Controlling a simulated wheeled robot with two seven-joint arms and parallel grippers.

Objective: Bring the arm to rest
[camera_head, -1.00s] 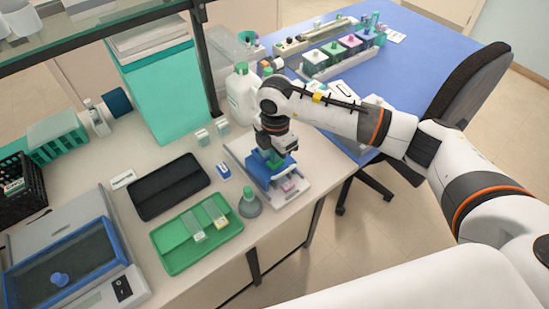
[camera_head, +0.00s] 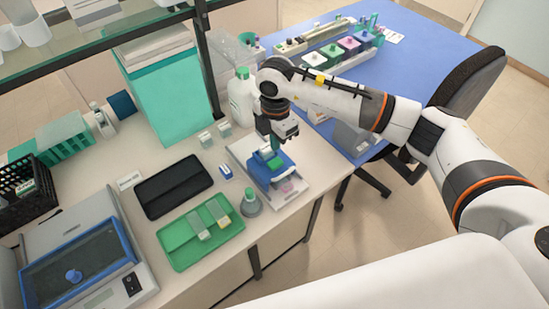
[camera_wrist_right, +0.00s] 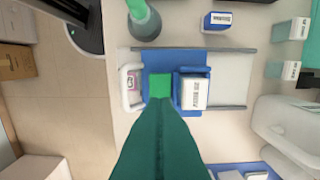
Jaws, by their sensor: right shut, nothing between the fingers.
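My right gripper (camera_head: 275,143) hangs pointing down above a blue device (camera_head: 262,172) on a pale flat base plate (camera_head: 296,191). Its teal fingers are shut with nothing between them. In the right wrist view the shut fingers (camera_wrist_right: 159,108) reach up from the bottom edge and end over a green square (camera_wrist_right: 160,86) on the blue device (camera_wrist_right: 148,56). The fingers hide part of the device. A white labelled block (camera_wrist_right: 194,92) sits on its right side. My right arm stretches in from the right. My left gripper is not in view.
A grey flask with green top (camera_head: 250,201) stands close left of the base plate. A green tray (camera_head: 182,254) and black case (camera_head: 173,186) lie further left. A white bottle (camera_head: 241,100) stands behind.

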